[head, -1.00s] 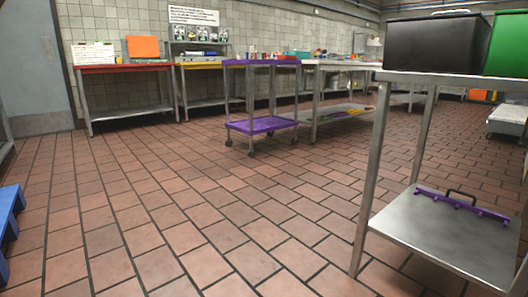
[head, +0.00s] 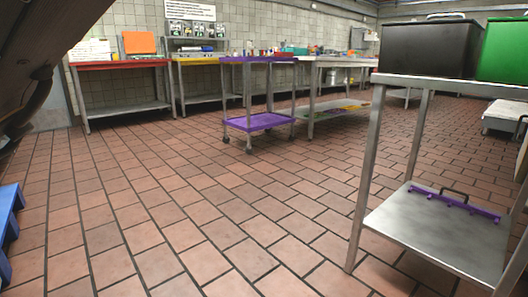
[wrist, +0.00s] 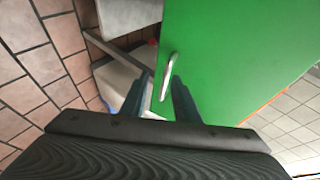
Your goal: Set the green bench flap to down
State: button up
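A flat green panel (wrist: 230,50) with a metal bar handle (wrist: 168,75) fills the upper right of the wrist view. It looks like the green bench flap; its hinge and its angle to the bench cannot be made out. My gripper (wrist: 160,82) is open. Its two dark fingers point at the panel, with the handle showing between their tips, close to the right finger. I cannot tell whether either finger touches the handle. Neither the flap nor my gripper can be made out in the head view.
A steel table (head: 450,82) at right carries a black bin (head: 428,48) and a green bin (head: 503,50). A purple trolley (head: 262,121) and benches stand further back. Something blue (head: 8,225) is at the left edge. Tiled floor (head: 180,220) is open in the middle.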

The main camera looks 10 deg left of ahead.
jog(key=shift+w, duration=0.2)
jog(key=c, duration=0.5)
jog(key=shift+w+d+f+p, duration=0.15)
jog(key=shift+w+d+p, duration=0.2)
jog(key=shift+w+p, duration=0.15)
grip_shut()
jog(key=w+a+n+g+h+p, duration=0.1)
jog(key=w+a+g+h+p, duration=0.3)
jog(key=p, duration=0.9)
jog(key=w+d+n+g+y+p, duration=0.1)
jog(key=w+g+y+p, duration=0.2)
jog(key=w+p, duration=1)
jog(key=s+d+p+x, duration=0.1)
jog(key=d+p+x, duration=0.1)
jog(key=x, duration=1.4)
jog(key=shift+s+a+f+p, duration=0.2)
jog(key=shift+s+f+p, duration=0.3)
jog(key=shift+p, duration=0.1)
